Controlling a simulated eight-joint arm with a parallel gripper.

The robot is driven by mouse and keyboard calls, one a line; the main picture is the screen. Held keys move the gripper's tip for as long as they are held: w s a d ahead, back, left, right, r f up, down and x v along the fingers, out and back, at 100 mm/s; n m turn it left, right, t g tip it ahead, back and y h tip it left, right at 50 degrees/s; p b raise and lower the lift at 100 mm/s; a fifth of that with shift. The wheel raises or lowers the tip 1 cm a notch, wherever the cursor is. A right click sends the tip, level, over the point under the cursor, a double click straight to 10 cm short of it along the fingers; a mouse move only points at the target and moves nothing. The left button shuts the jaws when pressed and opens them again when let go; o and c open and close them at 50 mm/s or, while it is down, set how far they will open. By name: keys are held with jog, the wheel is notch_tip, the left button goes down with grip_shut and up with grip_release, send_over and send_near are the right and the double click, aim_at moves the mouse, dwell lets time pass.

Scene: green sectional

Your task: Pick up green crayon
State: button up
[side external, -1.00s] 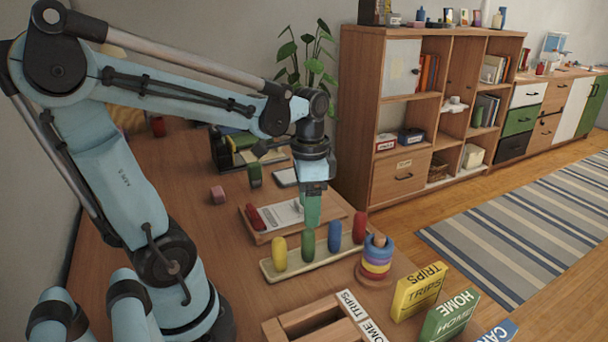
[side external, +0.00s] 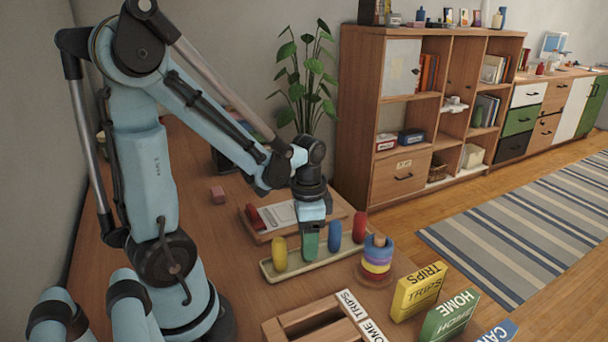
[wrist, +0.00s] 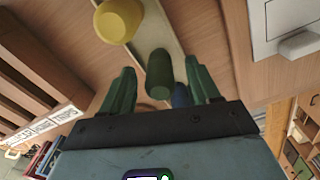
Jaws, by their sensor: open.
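The green crayon (wrist: 160,73) is a short, rounded green peg. In the wrist view it shows between the two green fingers of my gripper (wrist: 160,64), with a gap on each side. My gripper is open and points down over the cream tray (side external: 340,254) in the side view (side external: 309,255). There its fingers cover the crayon's place, so the crayon is hidden or cannot be told from them. A yellow crayon (side external: 280,253) stands to the left in the same tray. A blue crayon (side external: 335,236) and a red crayon (side external: 360,227) stand to the right.
A ring stacker (side external: 377,262) stands close to the tray's right end. A wooden board with a paper (side external: 283,214) lies behind the tray. A slotted wooden box (side external: 310,320) and upright TRIPS (side external: 418,290) and HOME (side external: 450,316) blocks are in front.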

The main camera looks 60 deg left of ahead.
jog(key=shift+f, duration=0.3)
grip_shut()
jog(key=shift+r, duration=0.2)
